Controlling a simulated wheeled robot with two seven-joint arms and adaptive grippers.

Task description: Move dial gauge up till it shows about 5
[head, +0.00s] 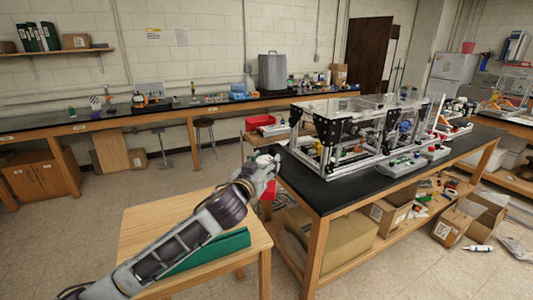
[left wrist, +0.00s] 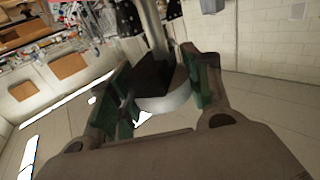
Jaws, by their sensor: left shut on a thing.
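In the left wrist view, my left gripper (left wrist: 158,88) has its green-padded fingers on either side of a round, silver-rimmed body with a dark top, which looks like the dial gauge (left wrist: 168,102). The fingers are shut on it. A silver rod (left wrist: 152,28) rises beside the gauge toward the top of the picture. The gauge's face and needle do not show, so I cannot read it. In the head view, my left gripper (head: 266,165) is at the near left corner of the black bench; the gauge cannot be made out there. My right gripper is not in view.
The black-topped bench (head: 318,195) carries a metal extrusion frame (head: 345,130) with clear panels, just right of my left gripper. A small wooden table (head: 150,225) with a green item (head: 215,248) lies under my left arm. Boxes sit on the bench's lower shelf.

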